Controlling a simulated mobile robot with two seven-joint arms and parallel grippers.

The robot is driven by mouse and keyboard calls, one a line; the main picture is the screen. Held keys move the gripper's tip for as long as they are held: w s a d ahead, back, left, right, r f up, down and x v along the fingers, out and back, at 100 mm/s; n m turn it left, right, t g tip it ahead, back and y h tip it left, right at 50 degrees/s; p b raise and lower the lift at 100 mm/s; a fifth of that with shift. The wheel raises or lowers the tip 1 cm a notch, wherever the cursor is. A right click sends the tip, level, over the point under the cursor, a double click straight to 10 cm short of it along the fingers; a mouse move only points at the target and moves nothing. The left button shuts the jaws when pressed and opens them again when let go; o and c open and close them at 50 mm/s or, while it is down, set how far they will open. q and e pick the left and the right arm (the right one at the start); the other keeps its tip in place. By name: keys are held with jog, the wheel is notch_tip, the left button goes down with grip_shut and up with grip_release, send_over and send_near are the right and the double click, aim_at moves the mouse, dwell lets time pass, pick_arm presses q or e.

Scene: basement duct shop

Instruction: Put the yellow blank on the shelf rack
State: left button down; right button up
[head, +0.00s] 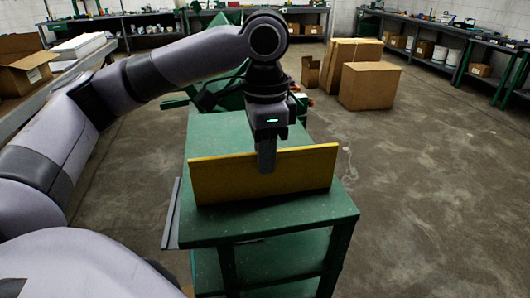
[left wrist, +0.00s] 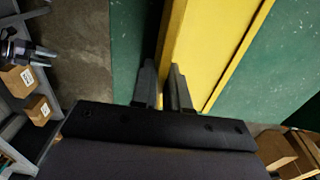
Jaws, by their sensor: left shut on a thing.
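The yellow blank (head: 235,180) is a wide flat panel standing on edge over the top of a green stand (head: 315,218) with a shelf below, which may be the shelf rack. My left gripper (head: 266,165) comes down from above, shut on the blank's upper edge near its middle. In the left wrist view, the two fingers (left wrist: 164,88) sit on either side of the edge of the yellow blank (left wrist: 215,50). I cannot tell whether the blank's lower edge touches the green top. My right gripper is not in view.
Cardboard boxes (head: 369,86) stand on the floor behind and right of the stand. A long bench (head: 430,22) with tools runs along the right wall. A bench on the left holds an open carton (head: 24,65). The concrete floor at right is clear.

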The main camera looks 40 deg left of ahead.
pick_arm(q)
jog(key=shift+f, duration=0.1)
jog(key=c, duration=1.1)
grip_release()
notch_tip(320, 180, up, 12)
jog(key=shift+r, duration=0.1)
